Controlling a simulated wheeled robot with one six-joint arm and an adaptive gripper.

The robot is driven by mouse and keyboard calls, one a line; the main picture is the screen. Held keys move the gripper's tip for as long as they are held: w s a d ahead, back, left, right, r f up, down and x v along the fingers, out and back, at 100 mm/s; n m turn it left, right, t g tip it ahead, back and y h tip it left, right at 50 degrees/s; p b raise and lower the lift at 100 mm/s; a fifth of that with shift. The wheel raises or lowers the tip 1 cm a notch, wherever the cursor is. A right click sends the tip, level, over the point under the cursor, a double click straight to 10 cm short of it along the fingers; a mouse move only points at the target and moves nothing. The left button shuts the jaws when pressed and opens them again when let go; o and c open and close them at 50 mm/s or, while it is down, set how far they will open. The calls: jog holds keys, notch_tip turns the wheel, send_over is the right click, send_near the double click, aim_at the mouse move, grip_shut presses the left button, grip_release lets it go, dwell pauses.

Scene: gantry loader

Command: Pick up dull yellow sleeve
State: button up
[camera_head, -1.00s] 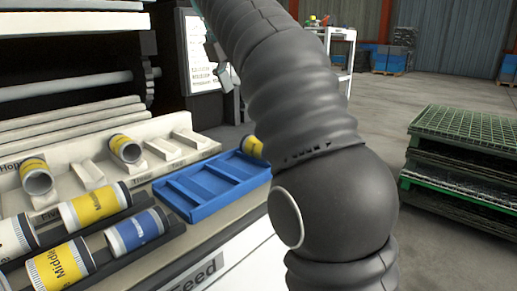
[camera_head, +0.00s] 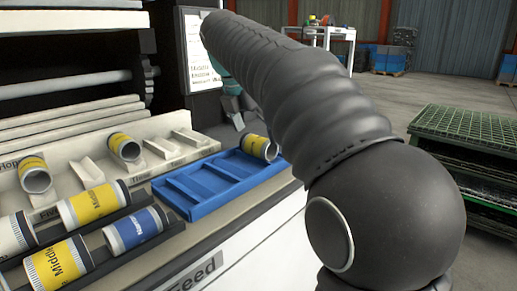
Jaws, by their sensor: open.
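Several cylindrical sleeves with yellow bands are in view, and I cannot tell for sure which one is the dull yellow sleeve. One yellow sleeve (camera_head: 258,147) stands tilted at the far right end of the blue tray (camera_head: 176,205). Another (camera_head: 124,147) and a third (camera_head: 35,175) lie on the cream cradle rack. More lie in the dark front troughs, including one (camera_head: 95,204) and one marked "Middle" (camera_head: 58,264). My gripper (camera_head: 239,116) shows only partly, beyond my arm and above the tray's far end. It is open and apart from the sleeves.
A blue-banded sleeve (camera_head: 136,229) lies in the front trough. Empty cream cradles (camera_head: 188,136) stand behind the tray, whose other compartments are empty. Green pallets (camera_head: 465,130) are stacked at the right. Open floor lies between them and the bench.

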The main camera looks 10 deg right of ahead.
jog(key=shift+x, duration=1.3)
jog(key=c, duration=1.3)
jog(key=shift+r, duration=0.1)
